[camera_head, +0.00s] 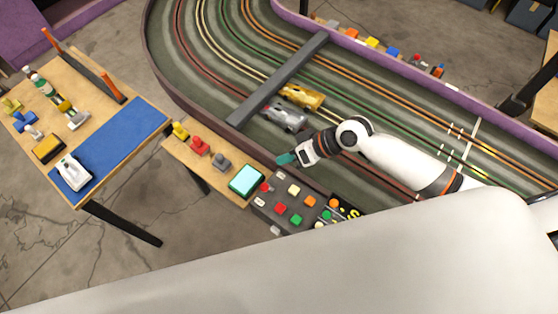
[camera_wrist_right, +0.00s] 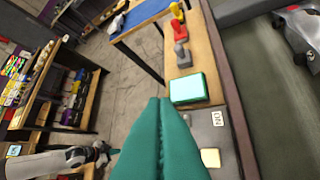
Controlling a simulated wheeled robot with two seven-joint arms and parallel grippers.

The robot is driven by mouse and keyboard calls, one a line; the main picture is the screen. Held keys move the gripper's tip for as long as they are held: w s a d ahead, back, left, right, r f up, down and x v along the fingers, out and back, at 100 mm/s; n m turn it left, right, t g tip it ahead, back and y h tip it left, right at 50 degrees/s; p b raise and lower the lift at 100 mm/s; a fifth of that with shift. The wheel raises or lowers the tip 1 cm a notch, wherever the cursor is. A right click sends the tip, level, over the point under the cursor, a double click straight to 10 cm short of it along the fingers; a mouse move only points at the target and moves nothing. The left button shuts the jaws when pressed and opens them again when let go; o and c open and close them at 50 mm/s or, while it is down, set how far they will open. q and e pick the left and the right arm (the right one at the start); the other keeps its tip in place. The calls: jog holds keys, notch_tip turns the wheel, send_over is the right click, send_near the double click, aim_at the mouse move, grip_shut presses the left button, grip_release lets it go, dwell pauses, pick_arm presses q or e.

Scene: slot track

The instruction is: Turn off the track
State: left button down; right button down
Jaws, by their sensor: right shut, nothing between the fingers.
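A dark grey control panel (camera_head: 287,217) stands at the near edge of the slot track (camera_head: 235,80). It carries several coloured buttons, among them a red one (camera_head: 280,209), a green one (camera_head: 296,219) and an orange one (camera_head: 310,202). In the right wrist view, an ON label (camera_wrist_right: 217,118) and a pale button (camera_wrist_right: 210,157) show on the panel. My right gripper (camera_head: 286,159) is shut and empty, above the track's near edge beside the panel. Its teal fingers (camera_wrist_right: 160,125) hide part of the right wrist view. My left gripper (camera_wrist_right: 106,152) shows small there; its jaws are unclear.
A lit cyan pad (camera_head: 247,180) and small yellow, red and grey pieces (camera_head: 200,146) stand on a wooden ledge. A silver car (camera_head: 284,116) and a yellow car (camera_head: 302,96) are on the track by a grey beam (camera_head: 280,77). A wooden table (camera_head: 140,110) is at left.

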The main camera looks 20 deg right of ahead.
jog(key=s+a+b+v, duration=0.1)
jog(key=v, duration=0.5)
jog(key=shift+r, duration=0.4)
jog(key=shift+d, duration=0.1)
